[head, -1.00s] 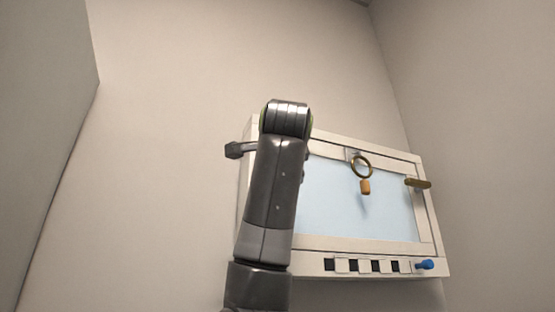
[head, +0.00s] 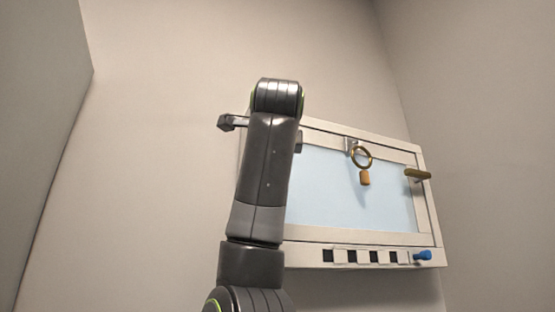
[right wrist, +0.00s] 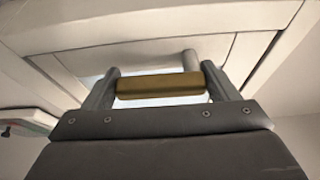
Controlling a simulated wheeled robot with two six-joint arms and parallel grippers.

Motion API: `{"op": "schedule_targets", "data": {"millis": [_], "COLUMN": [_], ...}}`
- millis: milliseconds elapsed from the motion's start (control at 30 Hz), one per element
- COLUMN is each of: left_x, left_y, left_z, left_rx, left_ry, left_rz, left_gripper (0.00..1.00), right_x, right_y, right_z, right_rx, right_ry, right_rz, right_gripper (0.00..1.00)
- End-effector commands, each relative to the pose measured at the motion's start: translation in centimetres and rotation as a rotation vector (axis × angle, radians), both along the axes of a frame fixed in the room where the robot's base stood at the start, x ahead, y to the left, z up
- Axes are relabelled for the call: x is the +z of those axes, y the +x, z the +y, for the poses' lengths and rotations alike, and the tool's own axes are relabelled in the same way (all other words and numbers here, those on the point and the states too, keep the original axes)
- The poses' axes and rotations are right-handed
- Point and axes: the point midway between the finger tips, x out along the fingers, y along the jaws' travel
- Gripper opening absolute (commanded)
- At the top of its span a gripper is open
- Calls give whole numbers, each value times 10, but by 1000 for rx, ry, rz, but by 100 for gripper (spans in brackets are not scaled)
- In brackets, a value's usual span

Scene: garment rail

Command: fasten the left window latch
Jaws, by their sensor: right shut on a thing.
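The window (head: 350,195) is a white framed panel with a pale blue pane on the far wall. In the right wrist view, the left latch (right wrist: 145,88) is a brass bar on a pale post that comes off the white window frame (right wrist: 150,57). My right gripper (right wrist: 158,80) is shut on this bar, with a finger at each end. In the head view my right arm hides the left latch and most of the gripper. My left gripper is not in view.
A second brass latch (head: 418,174) sits on the window's right side. A brass ring (head: 361,157) with an orange tag (head: 365,178) hangs at the top. A blue knob (head: 423,255) and a black-and-white strip (head: 360,256) lie along the bottom. The wall to the left is bare.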

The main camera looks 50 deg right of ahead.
Motion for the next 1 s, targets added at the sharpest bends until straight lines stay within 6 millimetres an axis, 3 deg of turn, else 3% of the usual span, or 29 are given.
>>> {"op": "schedule_targets", "data": {"millis": [67, 100, 200, 567, 1000], "left_x": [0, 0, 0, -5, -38], "left_y": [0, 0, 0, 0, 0], "left_z": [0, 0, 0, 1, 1], "left_rx": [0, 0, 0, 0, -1], "left_ry": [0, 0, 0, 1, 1], "left_rz": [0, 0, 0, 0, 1], "left_gripper": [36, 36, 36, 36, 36], "right_x": [0, 0, 0, -1, -2], "right_y": [0, 0, 0, -5, -63], "right_z": [0, 0, 0, 8, 88], "right_rx": [2, 2, 1, 2, 5], "right_ry": [3, 3, 2, 0, -1], "right_rz": [-1, -1, -1, -2, -3], "right_gripper": [40, 86, 99, 100, 100]}}
